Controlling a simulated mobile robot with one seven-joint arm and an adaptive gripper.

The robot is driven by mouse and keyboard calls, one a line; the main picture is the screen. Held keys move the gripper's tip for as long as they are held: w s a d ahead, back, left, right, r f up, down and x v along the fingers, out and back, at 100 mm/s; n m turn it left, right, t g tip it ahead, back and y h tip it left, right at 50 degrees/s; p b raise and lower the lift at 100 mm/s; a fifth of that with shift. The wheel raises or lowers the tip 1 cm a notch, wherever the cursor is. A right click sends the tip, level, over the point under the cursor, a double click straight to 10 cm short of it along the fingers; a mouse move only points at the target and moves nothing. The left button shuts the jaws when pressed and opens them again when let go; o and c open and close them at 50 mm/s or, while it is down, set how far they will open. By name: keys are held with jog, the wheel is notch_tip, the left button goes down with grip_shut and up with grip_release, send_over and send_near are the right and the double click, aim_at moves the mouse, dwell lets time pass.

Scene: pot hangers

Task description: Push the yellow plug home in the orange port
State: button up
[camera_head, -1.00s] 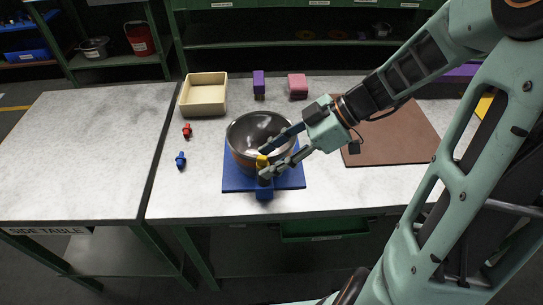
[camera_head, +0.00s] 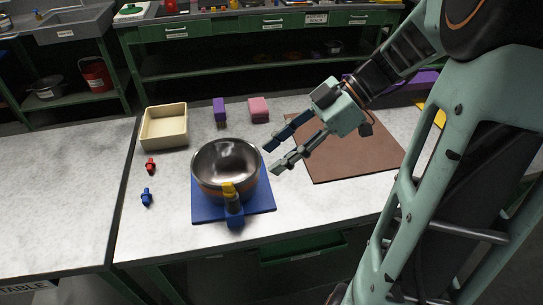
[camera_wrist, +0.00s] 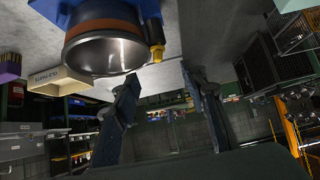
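In the wrist view the plug (camera_wrist: 157,52) shows beside the bowl's rim. An orange band (camera_wrist: 88,27) runs around the bowl; a separate orange port cannot be made out, and how deep the plug sits is unclear. My gripper (camera_head: 274,157) is open and empty, right of the bowl and apart from the plug. Its two spread fingers also show in the wrist view (camera_wrist: 161,82).
The bowl stands on a blue mat (camera_head: 259,202). A cream bin (camera_head: 164,141), a purple block (camera_head: 219,110) and a pink block (camera_head: 259,109) are behind it. Red (camera_head: 151,165) and blue (camera_head: 146,197) small plugs lie at left. A brown board (camera_head: 345,165) is at right.

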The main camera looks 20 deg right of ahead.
jog(key=shift+a+p, duration=0.2)
jog(key=shift+p, duration=0.1)
jog(key=c, duration=0.5)
jog(key=shift+s+a+g+h+p, duration=0.15)
jog(key=shift+a+g+h+p, duration=0.15)
jog(key=shift+p, duration=0.15)
jog(key=shift+c, duration=1.3)
jog(key=p, duration=0.1)
jog(key=a+n+g+h+p, duration=0.1)
jog(key=p, duration=0.1)
jog(key=shift+s+a+f+n+h, duration=0.2)
jog(key=shift+s+a+n+h, duration=0.05)
jog(key=shift+s+n+h, duration=0.1)
grip_shut()
notch_tip(320, 180, up, 2)
jog(key=n+t+h+p, duration=0.1)
jog(key=n+h+p, duration=0.75)
jog(key=p, duration=0.45)
send_over(231, 184)
jog(key=shift+d+y, duration=0.1)
jog(key=shift+y, duration=0.4)
notch_tip(231, 184, down, 6)
jog(key=b, duration=0.5)
